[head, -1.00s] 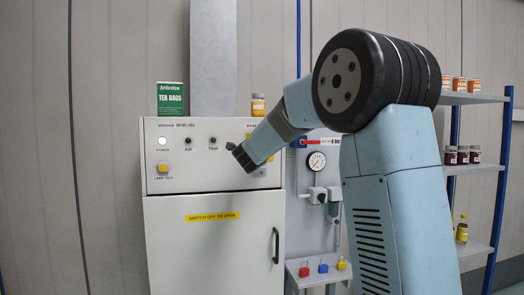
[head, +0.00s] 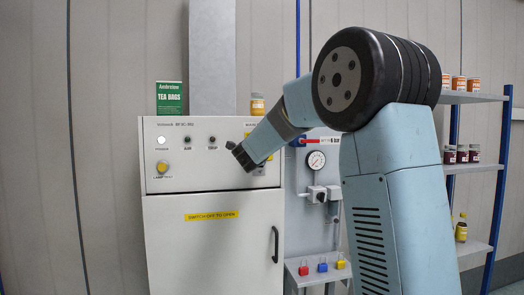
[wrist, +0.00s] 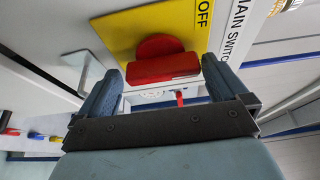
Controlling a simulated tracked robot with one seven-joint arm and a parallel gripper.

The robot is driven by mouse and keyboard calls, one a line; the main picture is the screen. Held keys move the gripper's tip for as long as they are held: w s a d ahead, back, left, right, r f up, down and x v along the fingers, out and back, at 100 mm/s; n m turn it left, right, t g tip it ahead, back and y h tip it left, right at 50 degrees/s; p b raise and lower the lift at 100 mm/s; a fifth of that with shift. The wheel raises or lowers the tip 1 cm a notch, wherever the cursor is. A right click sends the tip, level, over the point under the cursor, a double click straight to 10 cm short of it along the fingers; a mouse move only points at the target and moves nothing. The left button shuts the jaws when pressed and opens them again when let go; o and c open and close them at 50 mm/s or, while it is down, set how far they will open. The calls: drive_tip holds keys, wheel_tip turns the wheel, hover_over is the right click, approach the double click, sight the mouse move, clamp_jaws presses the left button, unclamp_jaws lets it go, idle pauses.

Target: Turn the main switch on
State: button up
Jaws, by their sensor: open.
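The main switch is a red rotary handle (wrist: 160,48) on a yellow plate (wrist: 112,28) in the wrist view. The word OFF and the label "MAIN SWITCH" (wrist: 238,30) show to its right. My gripper (wrist: 160,68) is open, with one dark blue finger on each side of the red handle's bar. A gap shows at the left finger; I cannot tell whether the right finger touches. In the head view my gripper (head: 238,153) is at the right part of the grey cabinet's upper panel (head: 215,170), and my arm hides the switch there.
The cabinet carries a white lamp (head: 162,141), a yellow lamp-test button (head: 160,168) and a door handle (head: 275,244). A tea bags box (head: 169,98) and a yellow-labelled jar (head: 257,105) stand on top. A pressure gauge (head: 316,160) and pipework are close on the right.

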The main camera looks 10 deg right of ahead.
drive_tip(key=v, duration=1.3)
drive_tip(key=shift+s, duration=0.3)
drive_tip(key=shift+a, duration=0.1)
